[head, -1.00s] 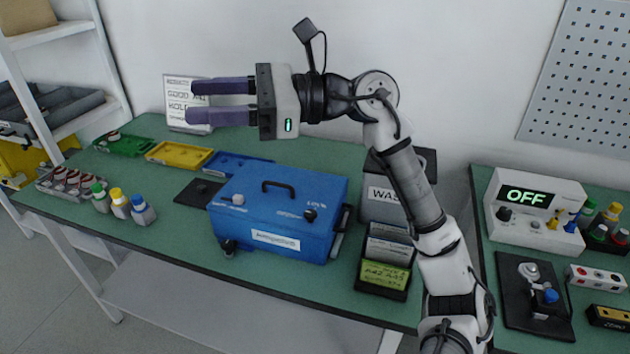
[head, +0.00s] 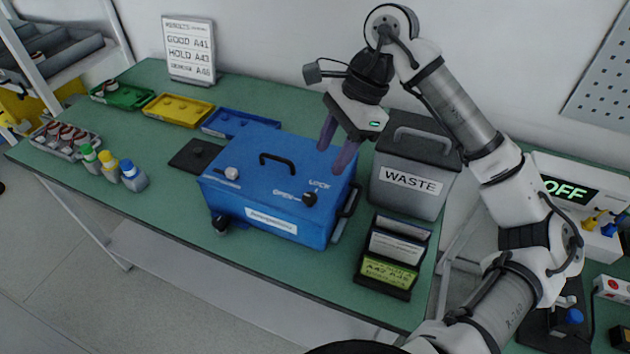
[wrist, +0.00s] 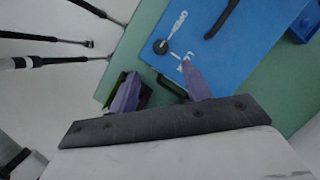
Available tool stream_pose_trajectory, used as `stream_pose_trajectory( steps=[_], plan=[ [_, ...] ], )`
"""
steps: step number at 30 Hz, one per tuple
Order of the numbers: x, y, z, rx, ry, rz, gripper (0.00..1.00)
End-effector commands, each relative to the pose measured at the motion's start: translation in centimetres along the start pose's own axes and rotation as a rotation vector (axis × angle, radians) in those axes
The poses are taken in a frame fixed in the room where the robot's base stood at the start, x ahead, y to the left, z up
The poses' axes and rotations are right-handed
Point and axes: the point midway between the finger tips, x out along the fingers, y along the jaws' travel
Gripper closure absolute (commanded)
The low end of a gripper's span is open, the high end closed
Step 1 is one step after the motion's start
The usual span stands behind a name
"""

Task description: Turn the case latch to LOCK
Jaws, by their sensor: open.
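The blue case (head: 250,195) stands closed on the green bench, with a black handle on its lid. Its dark latch knob (head: 310,199) sits on the lid's right part, between the printed words OPEN and LOCK. The knob also shows in the wrist view (wrist: 161,46), with a white line printed beside it. My gripper (head: 334,158) is open and empty, its purple fingers pointing down above the right rear of the case, behind the knob. In the wrist view my gripper (wrist: 160,82) has its fingers apart, with the knob beyond them.
A grey WASTE bin (head: 411,165) stands close right of the case, near my gripper. A card holder (head: 392,255) is in front of it. Yellow (head: 178,109) and blue trays (head: 240,122) lie behind left. Several bottles (head: 122,167) stand at left. The bench front is clear.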

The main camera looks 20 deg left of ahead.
Motion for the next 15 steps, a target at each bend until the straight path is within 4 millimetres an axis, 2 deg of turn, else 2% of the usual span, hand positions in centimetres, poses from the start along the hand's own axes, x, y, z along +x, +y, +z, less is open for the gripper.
stream_pose_trajectory(
  steps=[9,15],
  plan=[
    [6.5,0.1,0.2,0.000,-0.006,0.001,0.52],
    [8.9,0.0,0.1,0.000,-0.003,0.000,0.52]
  ],
)
